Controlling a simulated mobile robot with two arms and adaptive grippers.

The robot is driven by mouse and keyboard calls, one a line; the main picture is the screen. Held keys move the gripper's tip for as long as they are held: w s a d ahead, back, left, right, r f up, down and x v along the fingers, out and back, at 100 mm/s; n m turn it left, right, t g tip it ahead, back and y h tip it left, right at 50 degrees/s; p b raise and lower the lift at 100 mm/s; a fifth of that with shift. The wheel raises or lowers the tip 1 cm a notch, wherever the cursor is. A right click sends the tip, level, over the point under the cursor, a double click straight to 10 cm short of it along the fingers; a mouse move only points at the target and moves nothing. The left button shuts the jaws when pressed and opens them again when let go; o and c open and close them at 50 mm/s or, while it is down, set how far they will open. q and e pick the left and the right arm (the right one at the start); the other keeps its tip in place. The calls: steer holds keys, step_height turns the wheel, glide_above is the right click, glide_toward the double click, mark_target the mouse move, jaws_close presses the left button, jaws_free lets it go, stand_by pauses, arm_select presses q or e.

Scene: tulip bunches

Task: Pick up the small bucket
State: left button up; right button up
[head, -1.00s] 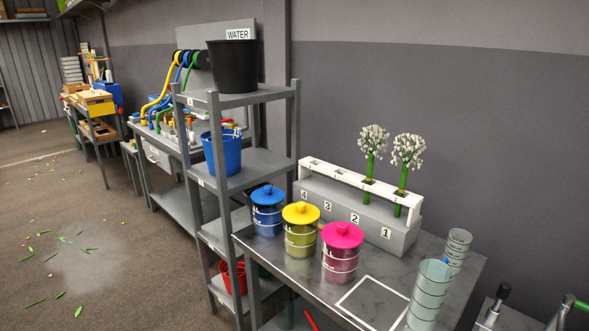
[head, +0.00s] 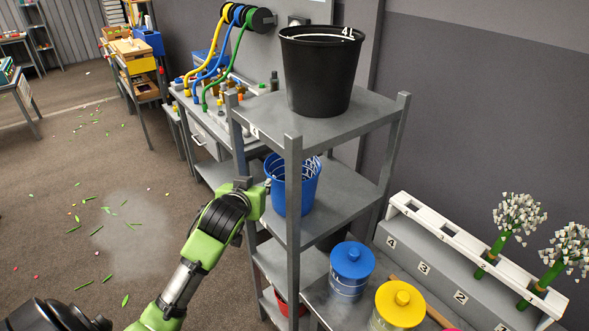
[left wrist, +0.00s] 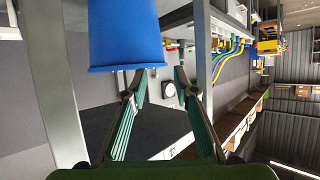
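A blue bucket (head: 293,186) stands on the middle shelf of the grey rack, partly behind a rack post. A larger black bucket (head: 318,75) marked 4L stands on the top shelf. A red bucket (head: 281,303) low in the rack is mostly hidden. My left gripper (head: 265,186) is at the rack's left side, beside the blue bucket; its fingertips are hard to see there. In the left wrist view its two fingers (left wrist: 160,84) are apart and empty, with the blue bucket (left wrist: 124,36) just beyond them. I cannot tell whether they touch it. My right gripper is out of view.
The grey rack's front post (head: 293,235) stands close to my left gripper. Lidded blue (head: 351,268) and yellow (head: 399,303) containers stand on the bench at right, near a flower holder (head: 470,250). The floor at left is open, with scattered cuttings.

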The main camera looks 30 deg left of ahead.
mark_target(268, 164)
arm_select(q)
steer(key=shift+w+a+r+p+x, duration=0.15)
steer(key=shift+r+p+x, duration=0.45)
steer(key=shift+x, duration=1.65)
steer(key=shift+w+a+r+p+x, duration=0.2)
steer(key=shift+p+x, duration=0.7)
steer(key=shift+x, duration=1.35)
steer(key=shift+w+r+p+x, duration=0.15)
steer(key=shift+r+p+x, duration=0.5)
steer(key=shift+x, duration=1.6)
steer(key=shift+c, duration=1.2)
steer(key=shift+f, duration=0.1)
jaws_close()
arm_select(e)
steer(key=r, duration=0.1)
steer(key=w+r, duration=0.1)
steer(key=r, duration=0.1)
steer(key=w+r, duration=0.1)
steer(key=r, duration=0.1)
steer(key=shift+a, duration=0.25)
arm_select(q)
steer(key=shift+r, duration=0.2)
